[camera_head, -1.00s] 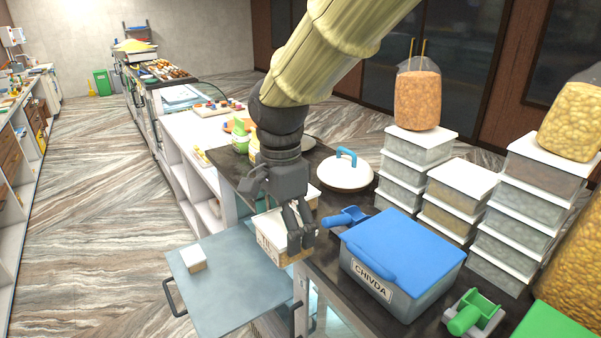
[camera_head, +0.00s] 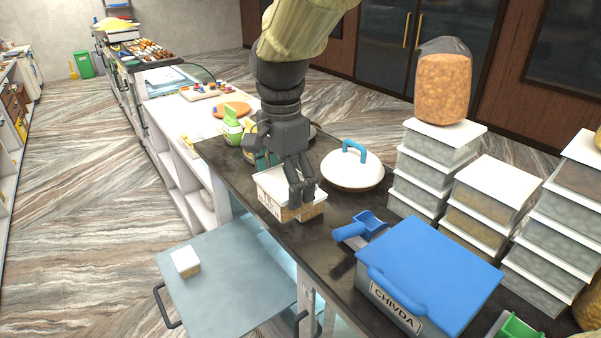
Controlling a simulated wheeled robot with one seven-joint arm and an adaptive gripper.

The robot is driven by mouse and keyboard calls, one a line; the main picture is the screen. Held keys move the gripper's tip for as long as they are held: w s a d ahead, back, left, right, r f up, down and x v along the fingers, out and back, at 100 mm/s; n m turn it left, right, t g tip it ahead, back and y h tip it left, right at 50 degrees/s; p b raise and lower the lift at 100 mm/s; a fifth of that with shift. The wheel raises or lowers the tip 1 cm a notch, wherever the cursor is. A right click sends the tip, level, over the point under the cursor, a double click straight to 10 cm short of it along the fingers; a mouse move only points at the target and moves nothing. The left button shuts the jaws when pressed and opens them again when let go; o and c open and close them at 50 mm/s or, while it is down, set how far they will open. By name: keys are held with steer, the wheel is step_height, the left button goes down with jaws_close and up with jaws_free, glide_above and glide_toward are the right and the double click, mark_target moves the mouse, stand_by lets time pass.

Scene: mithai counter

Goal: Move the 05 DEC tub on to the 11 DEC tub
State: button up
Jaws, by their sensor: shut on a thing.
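My gripper (camera_head: 302,196) points down at the front part of the dark counter, shut on a small white-lidded tub (camera_head: 272,184) with pale tan sides. A label shows on the tub's front side, but I cannot read its date. The gripper fingers hide part of the tub's right side. I cannot tell whether it rests on the counter or on another tub. A second small white-lidded tub (camera_head: 185,261) sits apart on the grey-blue shelf (camera_head: 225,285), lower left. Its date is not readable either.
A blue scoop (camera_head: 360,229) and a blue-lidded CHIVDA box (camera_head: 430,275) stand to the right. A round white lid with a blue handle (camera_head: 352,168) lies behind. Stacked white-lidded containers (camera_head: 440,145) stand at right. Bottles (camera_head: 233,128) stand behind my gripper. The shelf is mostly clear.

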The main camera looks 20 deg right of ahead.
steer(key=w+d+f, duration=0.1)
steer(key=w+d, duration=0.1)
steer(key=w, duration=0.2)
steer(key=w+d+f, duration=0.1)
steer(key=w+d, duration=0.2)
steer(key=w, duration=0.1)
steer(key=w+d+f, duration=0.1)
steer(key=w+d, duration=0.1)
steer(key=w, duration=0.3)
steer(key=shift+d+b, duration=0.25)
steer(key=shift+b, duration=0.05)
steer(key=shift+s+p, duration=0.4)
steer(key=shift+s, duration=0.15)
step_height(320, 180, down, 3)
steer(key=shift+d+r+p, duration=0.1)
steer(key=shift+p, duration=0.7)
steer(key=shift+w+f, duration=0.3)
steer(key=shift+f, duration=0.05)
steer(key=shift+s+r, duration=0.15)
steer(key=shift+s, duration=0.3)
steer(key=shift+w+f, duration=0.25)
steer(key=shift+f, duration=0.1)
steer(key=o, duration=0.7)
steer(key=shift+f, duration=0.1)
steer(key=shift+c, duration=0.2)
steer(key=shift+o, duration=1.1)
steer(key=shift+s, duration=0.15)
